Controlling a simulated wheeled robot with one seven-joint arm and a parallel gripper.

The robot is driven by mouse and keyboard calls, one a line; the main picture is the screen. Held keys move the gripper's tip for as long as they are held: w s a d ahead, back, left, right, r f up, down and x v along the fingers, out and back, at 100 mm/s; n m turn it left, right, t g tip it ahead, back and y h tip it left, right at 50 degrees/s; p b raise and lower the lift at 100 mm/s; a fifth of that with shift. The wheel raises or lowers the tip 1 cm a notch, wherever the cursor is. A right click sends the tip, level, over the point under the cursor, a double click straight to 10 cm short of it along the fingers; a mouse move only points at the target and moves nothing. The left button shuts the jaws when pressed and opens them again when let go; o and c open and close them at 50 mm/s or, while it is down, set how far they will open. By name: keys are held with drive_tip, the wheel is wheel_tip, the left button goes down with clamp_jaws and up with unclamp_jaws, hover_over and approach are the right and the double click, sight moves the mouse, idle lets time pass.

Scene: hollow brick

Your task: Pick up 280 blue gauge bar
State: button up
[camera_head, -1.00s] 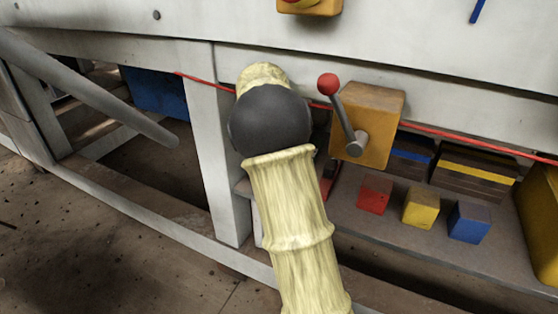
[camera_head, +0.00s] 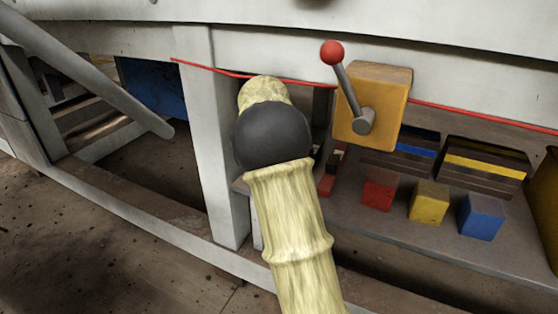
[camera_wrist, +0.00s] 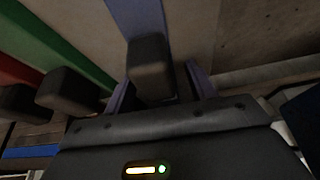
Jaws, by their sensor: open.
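In the wrist view a blue bar (camera_wrist: 140,16) runs down from the top edge to a dark block (camera_wrist: 150,65), which looks like its end. No number is readable on it. My gripper (camera_wrist: 160,80) is open, with one finger on each side of the dark block. The fingers look apart from it; whether they touch cannot be told. In the head view my gripper is hidden behind my own pale, ribbed arm.
Left of the blue bar lie a green bar (camera_wrist: 58,42) and a red bar (camera_wrist: 14,70), near more dark blocks (camera_wrist: 68,92). In the head view a yellow box with a red-knobbed lever (camera_head: 372,105) stands right of my arm, above red, yellow and blue cubes (camera_head: 481,217).

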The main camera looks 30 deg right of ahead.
idle(0.5)
drive_tip(key=c, duration=1.2)
drive_tip(key=shift+r, duration=0.1)
wheel_tip(320, 180, up, 7)
drive_tip(key=p, duration=0.6)
drive_tip(key=shift+p, duration=0.3)
drive_tip(key=shift+s+a+r, duration=0.15)
drive_tip(key=shift+s+a+f+p, duration=0.1)
drive_tip(key=shift+s+a+p, duration=1.2)
drive_tip(key=shift+s, duration=1.25)
drive_tip(key=shift+s+a+f+p, duration=0.1)
drive_tip(key=shift+s+a+p, duration=0.75)
drive_tip(key=shift+s+a, duration=1.25)
drive_tip(key=shift+s+a+f+p, duration=0.1)
drive_tip(key=shift+s+a+p, duration=0.95)
drive_tip(key=shift+s, duration=1.9)
drive_tip(key=shift+r, duration=0.1)
